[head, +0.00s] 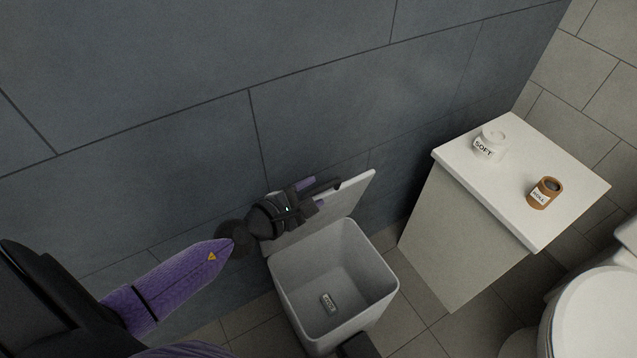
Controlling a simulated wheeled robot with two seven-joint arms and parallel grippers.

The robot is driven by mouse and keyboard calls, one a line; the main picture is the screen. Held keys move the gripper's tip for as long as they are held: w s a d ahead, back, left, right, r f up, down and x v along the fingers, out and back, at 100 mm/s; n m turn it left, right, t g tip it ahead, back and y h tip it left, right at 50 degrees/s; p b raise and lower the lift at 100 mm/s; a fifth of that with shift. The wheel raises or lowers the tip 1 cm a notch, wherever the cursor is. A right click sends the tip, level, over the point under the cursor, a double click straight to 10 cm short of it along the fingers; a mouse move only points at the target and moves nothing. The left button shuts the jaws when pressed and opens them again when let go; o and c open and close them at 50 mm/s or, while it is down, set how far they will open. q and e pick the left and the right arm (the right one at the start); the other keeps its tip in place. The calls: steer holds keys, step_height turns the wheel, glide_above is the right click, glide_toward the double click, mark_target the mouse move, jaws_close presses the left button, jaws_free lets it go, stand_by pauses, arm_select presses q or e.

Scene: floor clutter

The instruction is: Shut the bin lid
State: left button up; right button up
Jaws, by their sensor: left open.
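The bin (333,272) is a light grey, open-topped box standing on the floor at the lower middle. Its lid (338,207) stands raised at the back of the bin, on the side toward the dark wall. A small labelled item (328,303) lies in the bin or is marked on its inside. My left gripper (326,192) is open, with its fingers pointing right at the raised lid's upper part. It hides part of the lid, and I cannot tell whether it touches it. My right gripper does not show.
A dark tiled wall (160,80) runs close behind the lid. A white cabinet (470,225) stands right of the bin, with a white jar (490,146) and a brown jar (545,193) on top. A toilet (595,315) is at the lower right.

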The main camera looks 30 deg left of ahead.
arm_select(q)
steer(key=shift+x, duration=1.4)
jaws_close()
steer(key=shift+f, duration=0.1)
